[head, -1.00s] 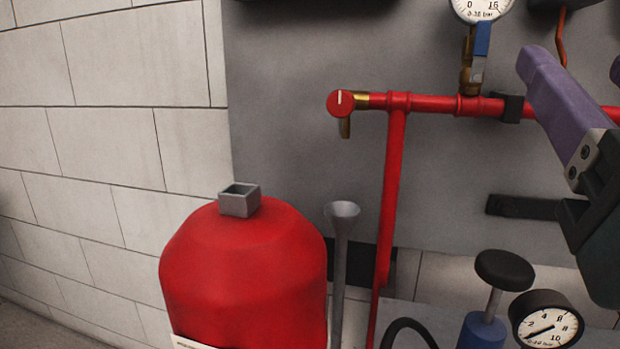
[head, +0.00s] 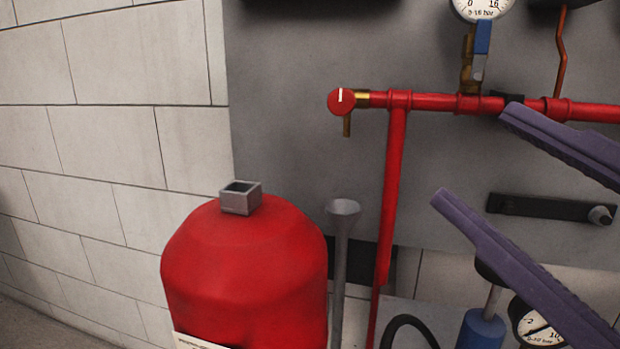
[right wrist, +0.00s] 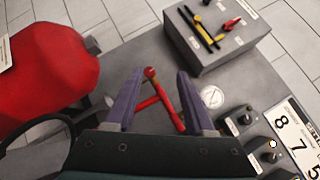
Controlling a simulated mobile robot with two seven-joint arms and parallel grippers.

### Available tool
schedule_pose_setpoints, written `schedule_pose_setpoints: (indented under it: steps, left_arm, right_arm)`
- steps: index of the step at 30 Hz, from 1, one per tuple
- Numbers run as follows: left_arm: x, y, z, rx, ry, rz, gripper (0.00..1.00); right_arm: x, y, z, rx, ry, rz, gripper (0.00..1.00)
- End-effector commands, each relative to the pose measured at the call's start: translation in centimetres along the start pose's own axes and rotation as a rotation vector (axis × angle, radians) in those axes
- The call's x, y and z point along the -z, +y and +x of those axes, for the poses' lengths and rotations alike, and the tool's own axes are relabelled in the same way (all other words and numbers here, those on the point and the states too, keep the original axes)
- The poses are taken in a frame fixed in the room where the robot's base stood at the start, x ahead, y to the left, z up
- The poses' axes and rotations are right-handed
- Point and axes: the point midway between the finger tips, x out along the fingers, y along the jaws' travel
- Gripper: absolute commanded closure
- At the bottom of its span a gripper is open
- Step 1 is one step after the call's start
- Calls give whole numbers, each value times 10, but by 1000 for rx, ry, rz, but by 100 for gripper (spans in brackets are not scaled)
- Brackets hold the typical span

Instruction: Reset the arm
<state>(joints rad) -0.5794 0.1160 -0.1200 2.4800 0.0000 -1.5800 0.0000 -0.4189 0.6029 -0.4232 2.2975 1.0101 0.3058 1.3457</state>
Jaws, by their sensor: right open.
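My right gripper (head: 472,155) comes in from the right edge of the head view with its two purple fingers spread apart and pointing left. Nothing is between them. In the right wrist view the gripper (right wrist: 160,77) is also open, with a red pipe with a round end (right wrist: 150,73) showing beyond and between the fingers. In the head view the upper fingertip overlaps the red horizontal pipe (head: 433,102) in the picture; I cannot tell whether they touch. My left gripper is not in view.
A red tank (head: 243,270) stands at the lower left, with a grey funnel pipe (head: 340,260) beside it. A pressure gauge (head: 540,330) is partly hidden behind the lower finger. A grey box with switches (right wrist: 215,38) shows in the right wrist view. The white wall side is clear.

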Motion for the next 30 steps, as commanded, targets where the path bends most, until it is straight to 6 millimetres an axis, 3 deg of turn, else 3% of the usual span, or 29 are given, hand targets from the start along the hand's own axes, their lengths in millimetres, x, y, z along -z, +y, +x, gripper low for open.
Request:
schedule_pose_setpoints:
  steps: [3, 7, 10, 13, 17, 24, 27, 30]
  left_arm:
    - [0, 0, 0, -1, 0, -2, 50]
    - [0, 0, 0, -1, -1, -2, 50]
    - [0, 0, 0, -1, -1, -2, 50]
    - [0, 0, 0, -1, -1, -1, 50]
    - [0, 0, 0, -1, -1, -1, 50]
    - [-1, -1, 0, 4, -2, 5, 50]
    - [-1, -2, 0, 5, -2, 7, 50]
    - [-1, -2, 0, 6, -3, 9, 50]
  right_arm:
    - [-10, 31, -4, -168, -70, -266, 46]
    - [-5, 73, -21, -403, -167, -630, 46]
    - [17, 107, -49, -642, -263, -972, 46]
    - [54, 128, -87, -918, -371, -1301, 46]
    - [101, 129, -136, -1242, -495, -1587, 46]
    - [157, 92, -214, -1763, -693, -1817, 46]
    - [170, 69, -244, -1974, -770, -1833, 46]
    - [152, 92, -236, -1888, -714, -1735, 46]
